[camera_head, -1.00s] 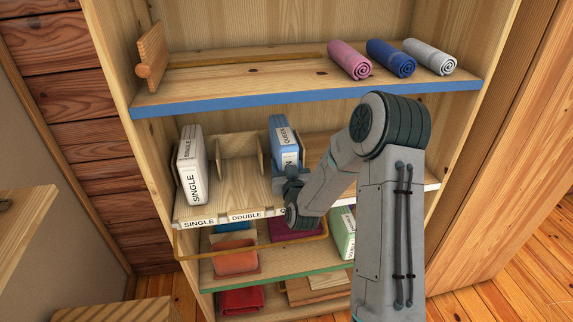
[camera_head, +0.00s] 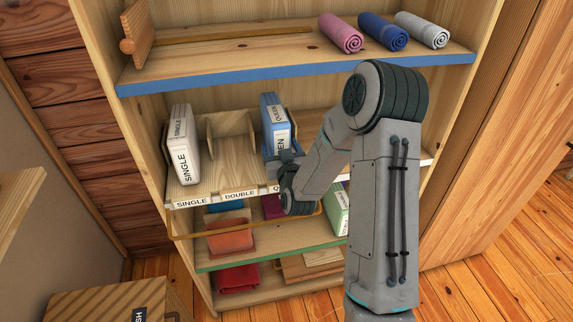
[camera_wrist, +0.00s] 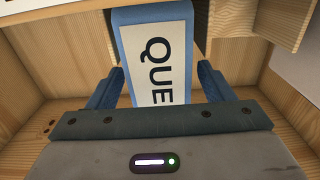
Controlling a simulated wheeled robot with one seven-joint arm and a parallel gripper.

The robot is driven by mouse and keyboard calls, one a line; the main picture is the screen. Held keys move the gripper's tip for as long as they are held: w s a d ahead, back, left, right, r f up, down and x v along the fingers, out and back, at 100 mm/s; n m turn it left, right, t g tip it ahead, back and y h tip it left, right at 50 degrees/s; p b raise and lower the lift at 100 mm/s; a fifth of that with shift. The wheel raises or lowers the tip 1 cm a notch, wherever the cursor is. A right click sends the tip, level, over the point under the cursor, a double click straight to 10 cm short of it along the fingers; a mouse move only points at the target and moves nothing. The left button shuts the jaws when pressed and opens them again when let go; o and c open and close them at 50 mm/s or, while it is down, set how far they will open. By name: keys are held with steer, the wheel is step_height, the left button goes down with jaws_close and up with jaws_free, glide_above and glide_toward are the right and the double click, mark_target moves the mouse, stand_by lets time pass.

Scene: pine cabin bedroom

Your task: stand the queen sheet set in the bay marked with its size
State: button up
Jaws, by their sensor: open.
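The queen sheet set (camera_head: 270,112) is a blue pack with a white label reading QUEEN. It stands upright on the middle shelf, in the bay right of the one marked DOUBLE (camera_head: 239,194). That bay's own label starts with Q (camera_head: 276,188); my wrist hides the rest. My gripper (camera_head: 286,158) is at the front of the pack. In the wrist view my gripper (camera_wrist: 161,78) is open, with one finger on each side of the blue pack (camera_wrist: 179,15). I cannot tell whether the fingers touch it.
A white SINGLE pack (camera_head: 181,145) stands in the left bay; the DOUBLE bay (camera_head: 228,165) is empty. Rolled towels (camera_head: 384,32) lie on the blue-edged shelf above. A rail (camera_head: 185,236) runs below the bays' front edge.

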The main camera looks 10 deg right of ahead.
steer(key=s, duration=0.7)
steer(key=shift+r, duration=0.25)
steer(key=s+r+g+p, duration=0.1)
steer(key=s+r+g, duration=0.2)
steer(key=s, duration=0.6)
steer(key=s+r+g+p, duration=0.1)
steer(key=s+r+g, duration=0.3)
steer(key=s+g, duration=0.3)
steer(key=s+r+g+p, duration=0.1)
steer(key=s+r+g, duration=0.3)
steer(key=s, duration=0.7)
steer(key=shift+s+r+g, duration=0.2)
steer(key=shift+g, duration=0.3)
steer(key=shift+d, duration=0.15)
